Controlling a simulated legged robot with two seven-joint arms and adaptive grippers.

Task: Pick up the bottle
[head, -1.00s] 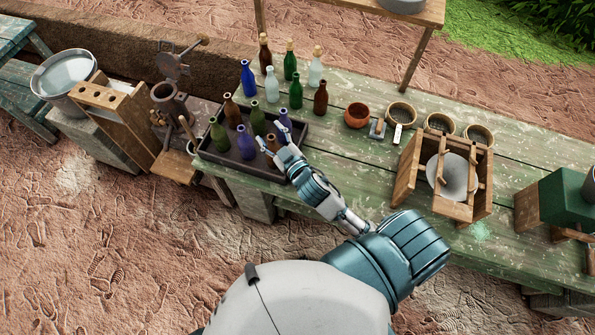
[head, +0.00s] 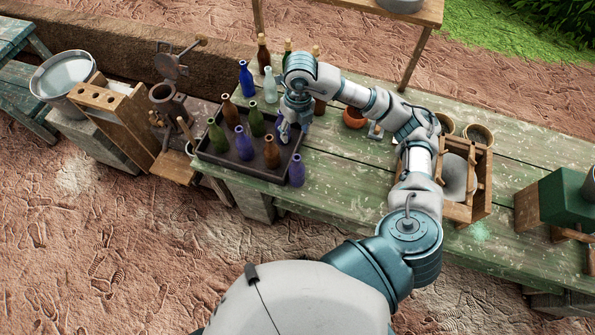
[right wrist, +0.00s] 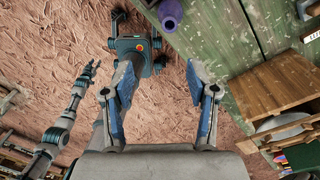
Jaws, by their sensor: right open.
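Several bottles stand in the dark tray (head: 213,159) on the green table: brown (head: 230,111), green (head: 256,121), another green (head: 217,136), blue-purple (head: 244,143) and brown (head: 271,152). A purple bottle (head: 297,171) stands outside the tray's front right corner, near the table edge; it also shows in the right wrist view (right wrist: 170,14). The frames do not show which bottle is meant. My right gripper (head: 284,132) is open and points down over the tray's right side; its open fingers (right wrist: 158,72) hold nothing. My left gripper (right wrist: 93,66) shows small in the right wrist view, jaws unclear.
Behind the tray stand more bottles, including blue (head: 247,78) and pale (head: 270,86), partly behind my arm. A wooden rack (head: 482,180) and a green box (head: 567,203) stand right. The table's front middle (head: 345,185) is clear.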

